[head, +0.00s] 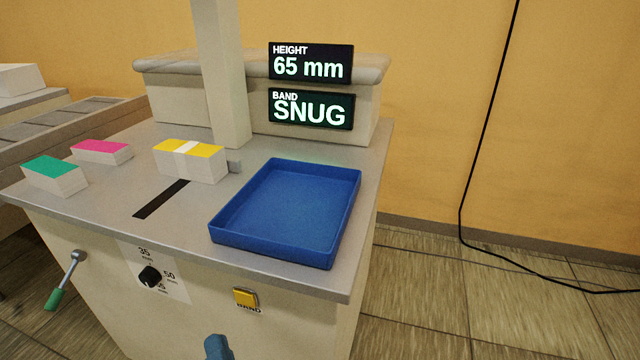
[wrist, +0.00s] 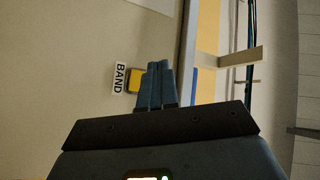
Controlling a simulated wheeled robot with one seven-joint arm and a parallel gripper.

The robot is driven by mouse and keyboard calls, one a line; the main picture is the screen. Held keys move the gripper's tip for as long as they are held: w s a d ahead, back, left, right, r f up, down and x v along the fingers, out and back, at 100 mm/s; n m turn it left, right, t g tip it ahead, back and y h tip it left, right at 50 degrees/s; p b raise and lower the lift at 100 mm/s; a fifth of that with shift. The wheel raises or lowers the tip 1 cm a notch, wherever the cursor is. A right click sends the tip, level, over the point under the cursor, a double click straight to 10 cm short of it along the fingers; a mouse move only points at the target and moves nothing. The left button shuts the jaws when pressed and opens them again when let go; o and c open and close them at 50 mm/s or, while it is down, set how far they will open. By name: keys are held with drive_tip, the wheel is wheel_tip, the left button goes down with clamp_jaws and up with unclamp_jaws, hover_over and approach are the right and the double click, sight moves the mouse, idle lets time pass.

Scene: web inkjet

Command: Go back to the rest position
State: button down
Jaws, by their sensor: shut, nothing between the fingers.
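My gripper (wrist: 157,72) is shut with its blue fingertips together and nothing between them. In the wrist view it is over the machine's front panel, beside the yellow BAND button (wrist: 134,80). In the head view only a blue tip of my gripper (head: 217,346) shows at the bottom edge, below and left of the yellow button (head: 246,297). I cannot tell from these views how far the fingertips are from the panel. The rest of my arm is out of the head view.
The machine top (head: 190,228) holds a blue empty tray (head: 285,205), a banded yellow stack (head: 200,163), a pink stack (head: 103,151) and a green stack (head: 55,175). A dial (head: 149,276) and green-handled lever (head: 62,285) are on the front. Displays read 65 mm (head: 311,63) and SNUG (head: 311,108).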

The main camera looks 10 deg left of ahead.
drive_tip(key=s+d+t+h+p, duration=0.15)
drive_tip(key=s+d+h, duration=0.3)
drive_tip(key=d, duration=0.75)
drive_tip(key=s+d+h+p, duration=0.3)
drive_tip(key=s+d, duration=0.3)
drive_tip(key=d, duration=0.7)
drive_tip(key=s+d+r+n+g+h+p, duration=0.2)
drive_tip(key=s+d+r+n+h+p, duration=0.1)
drive_tip(key=s+d+r, duration=1.2)
drive_tip(key=d+h+p, duration=0.1)
drive_tip(key=d+h, duration=0.1)
drive_tip(key=shift+s+d+n+h, duration=0.25)
drive_tip(key=shift+s+n+h, duration=0.05)
drive_tip(key=shift+s+h, duration=0.05)
